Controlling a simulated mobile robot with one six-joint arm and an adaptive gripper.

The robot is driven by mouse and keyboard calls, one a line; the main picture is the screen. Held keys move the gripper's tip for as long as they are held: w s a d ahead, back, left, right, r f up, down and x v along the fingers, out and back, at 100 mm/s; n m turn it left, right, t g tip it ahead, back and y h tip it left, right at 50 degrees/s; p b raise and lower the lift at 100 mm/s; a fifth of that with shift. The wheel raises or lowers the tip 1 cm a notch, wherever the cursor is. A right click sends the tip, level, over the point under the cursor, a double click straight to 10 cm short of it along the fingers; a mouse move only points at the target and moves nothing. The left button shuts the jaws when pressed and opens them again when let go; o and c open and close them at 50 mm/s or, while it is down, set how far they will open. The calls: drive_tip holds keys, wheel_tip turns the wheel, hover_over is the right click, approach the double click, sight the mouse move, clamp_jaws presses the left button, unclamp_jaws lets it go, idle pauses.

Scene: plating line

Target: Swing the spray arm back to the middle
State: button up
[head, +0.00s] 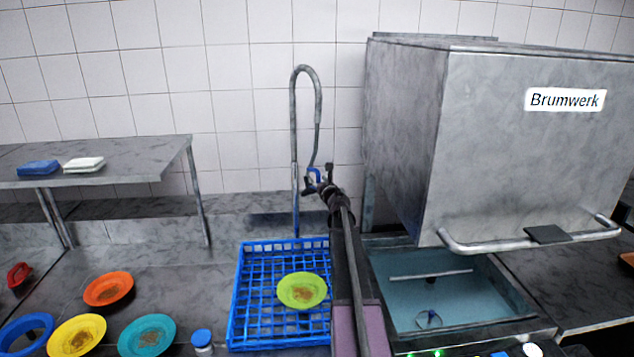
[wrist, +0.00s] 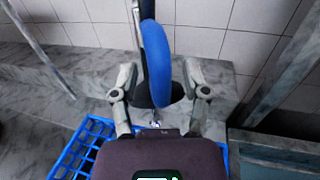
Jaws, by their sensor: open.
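The spray arm (head: 294,125) is a grey hose that rises behind the blue rack, arches over and hangs down on the right to a blue and black spray head. In the wrist view the blue part of the spray head (wrist: 157,62) and its black body stand between my fingers. My gripper (head: 316,183) is at the spray head in the head view and hides part of it. In the wrist view my gripper (wrist: 158,84) is open, one finger on each side of the head. Gaps seem to show on both sides; contact is hard to judge.
A blue rack (head: 241,310) holds a green soiled plate (head: 302,290). Orange (head: 108,289), yellow (head: 77,337) and teal (head: 147,335) plates lie left. The dishwasher hood (head: 400,150) is raised over a basin at right. A shelf (head: 130,160) stands at left.

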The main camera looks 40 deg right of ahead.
clamp_jaws()
drive_tip(key=shift+a, duration=0.1)
drive_tip(key=w+a, duration=0.2)
drive_tip(key=a, duration=0.6)
drive_tip(key=shift+w, duration=0.4)
unclamp_jaws()
